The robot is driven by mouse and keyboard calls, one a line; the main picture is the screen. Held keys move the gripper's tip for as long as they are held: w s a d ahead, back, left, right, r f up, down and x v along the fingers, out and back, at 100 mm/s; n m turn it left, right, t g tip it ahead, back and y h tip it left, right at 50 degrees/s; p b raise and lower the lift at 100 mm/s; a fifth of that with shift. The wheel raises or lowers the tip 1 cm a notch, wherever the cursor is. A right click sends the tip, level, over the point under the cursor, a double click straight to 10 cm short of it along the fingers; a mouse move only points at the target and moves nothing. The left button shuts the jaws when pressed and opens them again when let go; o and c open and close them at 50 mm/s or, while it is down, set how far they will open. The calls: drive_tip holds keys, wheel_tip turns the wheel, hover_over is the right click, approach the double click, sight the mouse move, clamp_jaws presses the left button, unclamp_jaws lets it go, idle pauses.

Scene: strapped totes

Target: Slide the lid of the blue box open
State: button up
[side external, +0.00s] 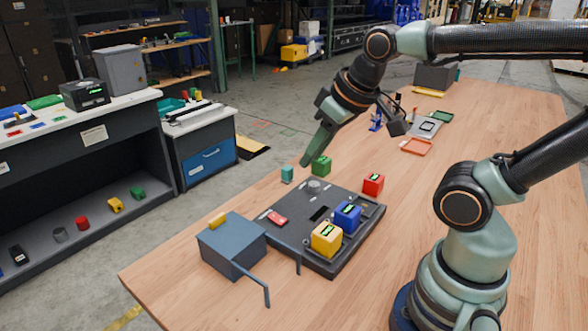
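The blue box (230,250), a dull blue-grey, stands near the left edge of the wooden table. A flat lid (235,232) covers its top as far as I can see, with a small yellow handle (217,219) near its far left edge. My gripper (308,160) reaches down from the upper right and points toward the table beyond the black board. It is well apart from the box and its handle. I see one long green finger from the side; the other finger is not clear, so its opening cannot be judged.
A black board (300,250) beside the box carries a yellow cube (326,239), a blue cube (347,215) and a red piece (277,218). A green cube (321,166), red cube (373,184) and teal block (287,174) stand nearby. Thin bent grey rods (266,292) project near the box.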

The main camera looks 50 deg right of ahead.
drive_tip(key=shift+o, duration=0.4)
drive_tip(key=shift+w+a+r+n, duration=0.1)
drive_tip(key=shift+w+r+n, duration=0.05)
drive_tip(key=shift+w+n, duration=0.15)
drive_tip(key=n+g, duration=0.6)
drive_tip(key=n, duration=1.1)
hover_over(217, 217)
wheel_tip(217, 217, down, 6)
drive_tip(key=r, duration=0.1)
wheel_tip(217, 217, down, 12)
drive_tip(key=shift+f, duration=0.15)
clamp_jaws()
